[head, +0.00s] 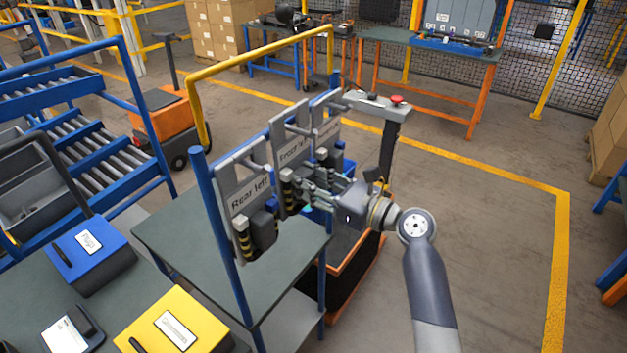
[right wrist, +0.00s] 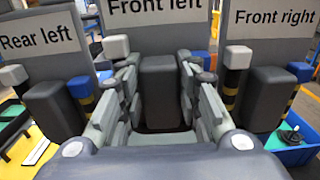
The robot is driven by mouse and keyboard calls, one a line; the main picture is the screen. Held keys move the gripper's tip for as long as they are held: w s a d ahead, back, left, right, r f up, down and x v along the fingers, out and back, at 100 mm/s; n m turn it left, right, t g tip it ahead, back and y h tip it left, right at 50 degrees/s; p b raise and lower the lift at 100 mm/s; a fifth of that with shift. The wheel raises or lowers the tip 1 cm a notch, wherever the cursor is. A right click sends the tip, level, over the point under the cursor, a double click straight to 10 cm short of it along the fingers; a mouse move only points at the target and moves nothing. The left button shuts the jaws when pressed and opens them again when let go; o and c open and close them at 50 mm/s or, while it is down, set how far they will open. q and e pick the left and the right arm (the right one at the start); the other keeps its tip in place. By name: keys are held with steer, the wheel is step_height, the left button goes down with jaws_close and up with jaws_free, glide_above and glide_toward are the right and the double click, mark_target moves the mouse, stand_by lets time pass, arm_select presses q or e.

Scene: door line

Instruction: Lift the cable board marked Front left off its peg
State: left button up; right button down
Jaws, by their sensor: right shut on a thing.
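The Front left board (head: 293,151) is a grey label plate, the middle of three boards on the blue-posted rack. In the right wrist view, its label (right wrist: 155,8) is at the top centre, with a dark grey block (right wrist: 160,88) below it. My right gripper (head: 309,187) reaches in from the right. Its fingers lie on both sides of that block, shut on it. The gripper hides the board's lower part in the head view. My left gripper is out of view.
The Rear left board (head: 246,192) and Front right board (head: 328,131) hang close on either side. A green-topped table (head: 175,235) stands below. A blue box (head: 90,255) and yellow box (head: 172,325) are at the lower left. Floor at right is clear.

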steer(key=shift+s+a+r, duration=0.1)
steer(key=shift+a+r, duration=0.2)
steer(key=shift+r, duration=0.35)
steer(key=shift+s+d+f+p, duration=0.2)
steer(key=shift+s+f+p, duration=0.15)
steer(key=shift+p, duration=0.3)
steer(key=p+v, duration=0.3)
steer(key=v, duration=0.8)
steer(key=shift+d+f, duration=0.2)
steer(key=shift+d, duration=0.05)
steer(key=shift+w+f, duration=0.1)
